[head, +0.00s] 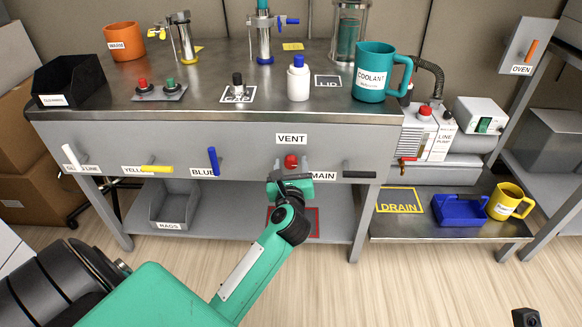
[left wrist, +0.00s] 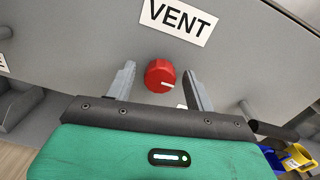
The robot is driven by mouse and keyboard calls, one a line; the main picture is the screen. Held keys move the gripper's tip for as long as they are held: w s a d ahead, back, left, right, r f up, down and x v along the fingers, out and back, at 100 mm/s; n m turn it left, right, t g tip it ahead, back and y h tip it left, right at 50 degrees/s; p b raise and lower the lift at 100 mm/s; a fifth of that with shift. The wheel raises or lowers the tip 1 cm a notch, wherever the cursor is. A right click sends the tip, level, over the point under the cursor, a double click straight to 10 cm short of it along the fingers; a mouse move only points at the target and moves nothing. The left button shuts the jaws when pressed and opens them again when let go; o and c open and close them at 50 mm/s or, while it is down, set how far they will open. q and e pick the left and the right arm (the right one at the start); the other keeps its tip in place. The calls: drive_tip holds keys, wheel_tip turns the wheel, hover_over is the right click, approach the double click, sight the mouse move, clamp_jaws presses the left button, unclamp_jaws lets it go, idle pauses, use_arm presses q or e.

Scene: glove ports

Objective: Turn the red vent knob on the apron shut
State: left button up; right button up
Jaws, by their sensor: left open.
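The red vent knob (head: 291,161) sits on the grey apron (head: 240,140) below the VENT label (head: 291,139). In the left wrist view the knob (left wrist: 160,76) is round, with a white mark pointing to the right and slightly down. My left gripper (left wrist: 160,85) is open, with one finger on each side of the knob and gaps showing between fingers and knob. In the head view my left gripper (head: 290,177) is just in front of and below the knob. I cannot tell how far the fingertips reach along it. My right gripper is not in view.
White, yellow (head: 156,169) and blue (head: 213,160) handles line the apron on the left; a black MAIN handle (head: 360,175) is to the right. Bottles and a teal coolant jug (head: 374,72) stand on the bench above. A low shelf lies below.

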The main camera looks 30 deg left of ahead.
use_arm(q)
drive_tip(key=c, duration=1)
drive_tip(key=shift+r, duration=0.1)
